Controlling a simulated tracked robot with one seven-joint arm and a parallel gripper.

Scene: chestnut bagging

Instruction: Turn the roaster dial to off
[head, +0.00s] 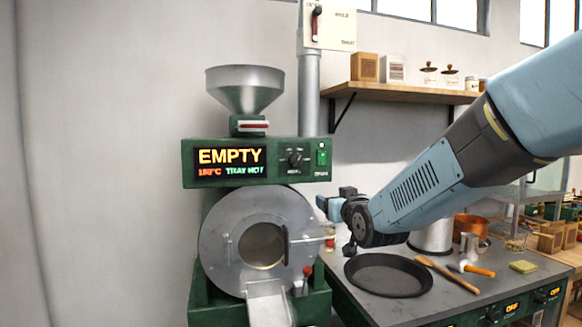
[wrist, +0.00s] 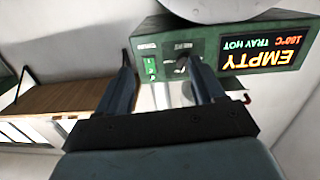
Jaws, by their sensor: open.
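The roaster dial (head: 295,158) is a black knob on the green control panel, between the lit display and the green switch. Its setting is too small to read. In the wrist view, which shows the panel upside down, the dial (wrist: 181,62) lies close to the tip of the right-hand finger. My gripper (head: 325,209) is in front of the roaster, to the right of and below the panel in the head view. In the wrist view my gripper (wrist: 159,58) is open, with nothing between its fingers. I cannot tell whether a finger touches the dial.
The display (head: 231,161) reads EMPTY, 180°C and TRAY HOT. The green switch (head: 322,155) sits right of the dial. The roaster drum door (head: 222,245) is below. A black pan (head: 388,275) and a wooden spoon (head: 447,273) lie on the counter. A shelf (head: 400,92) hangs behind.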

